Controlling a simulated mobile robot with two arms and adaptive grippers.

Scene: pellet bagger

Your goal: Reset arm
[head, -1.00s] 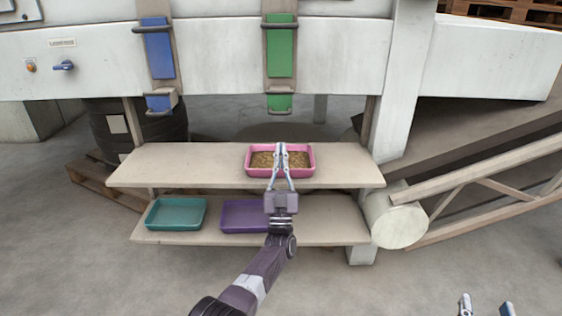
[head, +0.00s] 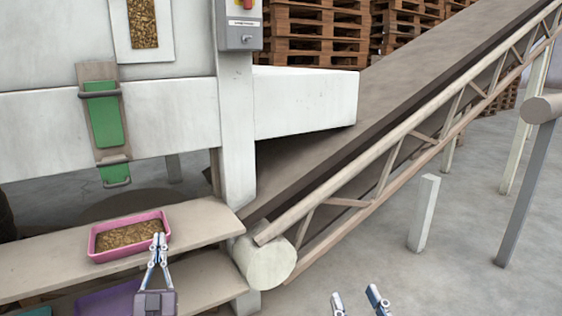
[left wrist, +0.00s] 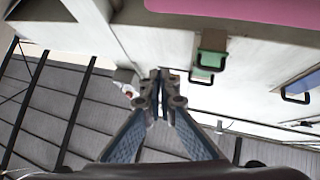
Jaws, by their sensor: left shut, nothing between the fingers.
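My left gripper (head: 158,243) is shut and empty. In the head view its tips show in front of the right part of a pink tray (head: 97,248) filled with pellets (head: 125,234). In the left wrist view the shut fingers (left wrist: 160,78) show at the centre, and the pink tray (left wrist: 235,12) shows at the top right. My right gripper (head: 356,298) shows at the bottom edge of the head view, with its two fingertips apart and nothing between them.
The pink tray stands on the upper shelf (head: 205,218). A purple tray (head: 108,300) sits on the lower shelf. A green chute gate (head: 103,121) hangs above. A conveyor (head: 330,165) rises to the right, with a post (head: 423,214) beside it.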

